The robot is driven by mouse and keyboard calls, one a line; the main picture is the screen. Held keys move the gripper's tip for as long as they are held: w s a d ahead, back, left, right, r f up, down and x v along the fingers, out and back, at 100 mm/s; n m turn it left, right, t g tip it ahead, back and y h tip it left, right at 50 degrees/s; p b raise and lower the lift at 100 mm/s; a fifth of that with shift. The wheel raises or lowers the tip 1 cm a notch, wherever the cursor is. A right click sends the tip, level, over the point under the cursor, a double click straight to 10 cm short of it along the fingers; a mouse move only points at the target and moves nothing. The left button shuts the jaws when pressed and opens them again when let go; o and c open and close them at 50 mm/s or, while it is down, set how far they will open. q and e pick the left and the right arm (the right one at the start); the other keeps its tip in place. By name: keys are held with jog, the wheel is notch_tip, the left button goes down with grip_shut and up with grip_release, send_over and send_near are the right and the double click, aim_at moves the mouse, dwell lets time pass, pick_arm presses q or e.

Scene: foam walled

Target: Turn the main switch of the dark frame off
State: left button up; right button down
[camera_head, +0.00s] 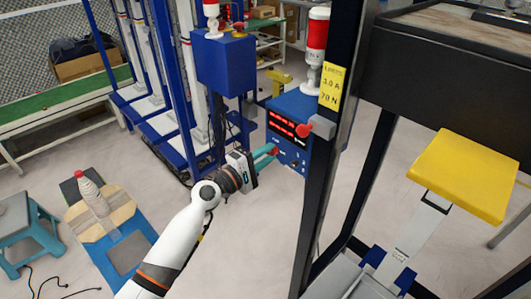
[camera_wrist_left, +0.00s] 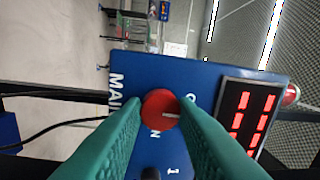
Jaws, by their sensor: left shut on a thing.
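The dark frame (camera_head: 317,165) stands upright at the middle right and carries a blue control box (camera_head: 290,112) with red lit digits. In the left wrist view the main switch (camera_wrist_left: 158,108) is a round red knob with a white line pointing right in the picture. "MAIN" is printed beside it; other lettering is partly covered. My left gripper (camera_head: 272,151) has teal fingers reaching the box's face. In the left wrist view its fingers (camera_wrist_left: 161,112) are on both sides of the knob, shut on it. My right gripper is out of view.
A red-and-white signal lamp (camera_head: 315,40) stands on the box, and a red button (camera_head: 303,130) sits by its edge. A blue frame (camera_head: 178,85) with another blue box (camera_head: 225,65) stands to the left. A yellow seat-like pad (camera_head: 465,175) is at right.

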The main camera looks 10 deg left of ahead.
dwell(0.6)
pick_arm(q)
jog(key=o, duration=1)
jog(key=shift+s, duration=0.1)
jog(key=b+v, duration=0.2)
jog(key=v, duration=1)
jog(key=shift+b, duration=0.35)
